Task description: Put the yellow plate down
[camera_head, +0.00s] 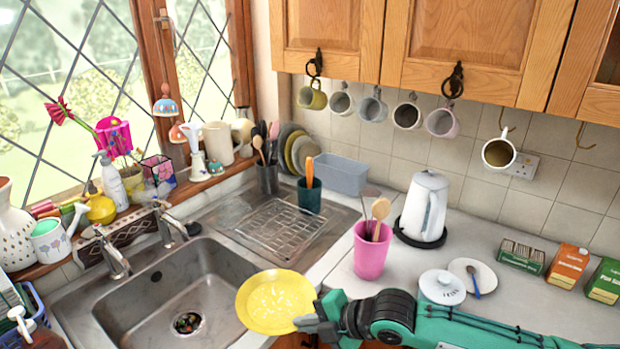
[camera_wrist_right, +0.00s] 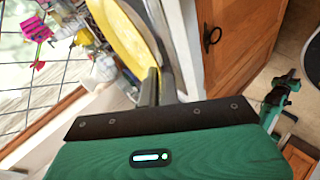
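The yellow plate (camera_head: 275,302) is round and tilted, with its inner face towards the head camera and pale patches on it. It is in front of the counter edge, at the right side of the sink (camera_head: 180,290). My right gripper (camera_head: 306,321) is shut on the plate's right rim. In the right wrist view the plate (camera_wrist_right: 122,32) shows edge-on, with its rim between the two dark fingers (camera_wrist_right: 157,86). My left gripper does not show in the head view.
A metal drying rack (camera_head: 275,228) stands on the drainer behind the plate. Free counter lies around (camera_head: 335,275).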

